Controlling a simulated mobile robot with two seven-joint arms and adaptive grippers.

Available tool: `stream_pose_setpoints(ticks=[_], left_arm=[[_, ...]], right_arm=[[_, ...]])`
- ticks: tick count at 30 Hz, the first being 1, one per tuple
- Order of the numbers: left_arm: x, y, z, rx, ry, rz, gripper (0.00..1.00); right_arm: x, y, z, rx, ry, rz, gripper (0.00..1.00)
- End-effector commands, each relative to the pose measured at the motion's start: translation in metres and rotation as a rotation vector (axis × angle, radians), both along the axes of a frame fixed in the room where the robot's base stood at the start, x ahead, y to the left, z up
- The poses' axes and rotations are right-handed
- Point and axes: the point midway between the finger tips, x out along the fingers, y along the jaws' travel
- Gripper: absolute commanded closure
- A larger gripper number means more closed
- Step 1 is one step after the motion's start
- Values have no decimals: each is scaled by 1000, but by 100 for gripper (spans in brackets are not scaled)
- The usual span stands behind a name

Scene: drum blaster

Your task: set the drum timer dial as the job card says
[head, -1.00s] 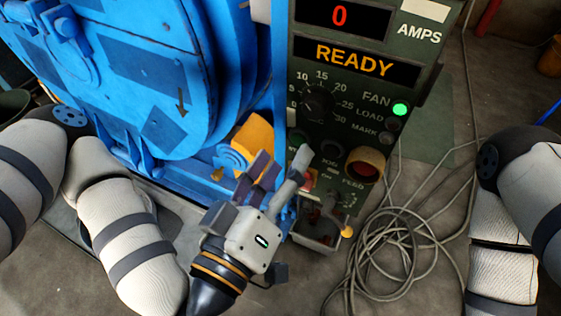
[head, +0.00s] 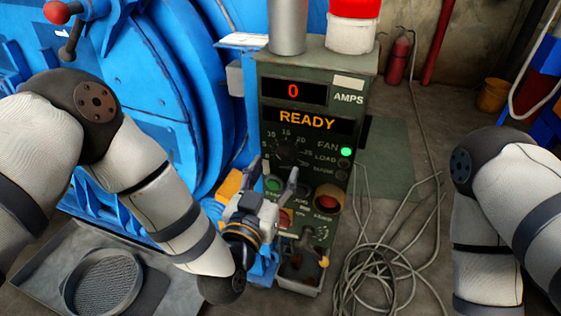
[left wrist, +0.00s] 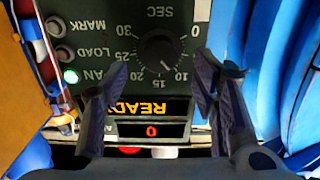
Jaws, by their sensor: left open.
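The timer dial (left wrist: 160,52) is a round black knob on the green control panel (head: 312,100), marked 0 to 30 SEC. It appears upside down in the left wrist view. A pale line on the knob seems to point toward the 10–15 side, but I cannot read it exactly. In the head view the dial (head: 285,152) lies just above my left gripper (head: 273,174). My left gripper (left wrist: 162,78) is open, with its fingers on either side of the dial in the wrist view, apparently apart from it. My right gripper is outside the frames. No readable job card shows.
The amps display (head: 293,91) reads 0 and the display below (head: 307,120) reads READY. The fan lamp (head: 346,152) glows green. Push buttons sit low on the panel. The blue drum machine (head: 160,80) stands to the left. Loose cable (head: 385,260) lies on the floor at right.

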Motion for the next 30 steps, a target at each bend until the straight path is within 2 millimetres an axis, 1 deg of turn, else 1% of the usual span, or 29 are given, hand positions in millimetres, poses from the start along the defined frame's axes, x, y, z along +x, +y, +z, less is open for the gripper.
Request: stream_pose_setpoints(ticks=[1,3,6,10,16,17,18,23,27,30], left_arm=[[11,-3,-3,-2,2,1,46],[24,-8,-2,-3,1,1,46],[37,-12,-2,-3,2,0,46],[45,-15,0,-2,1,-1,46],[45,-15,1,-3,-1,-1,46],[45,-15,1,-3,-1,-1,49],[45,-15,1,-3,-1,-1,58],[45,-15,1,-3,-1,-1,94],[45,-15,2,2,-4,-1,94],[45,-16,6,30,-17,-2,94]], right_arm=[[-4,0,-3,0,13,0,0],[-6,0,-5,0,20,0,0],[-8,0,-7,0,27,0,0],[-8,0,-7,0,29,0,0],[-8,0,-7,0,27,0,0],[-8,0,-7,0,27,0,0],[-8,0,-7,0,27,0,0],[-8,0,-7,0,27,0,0],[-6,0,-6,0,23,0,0],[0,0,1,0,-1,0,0]])
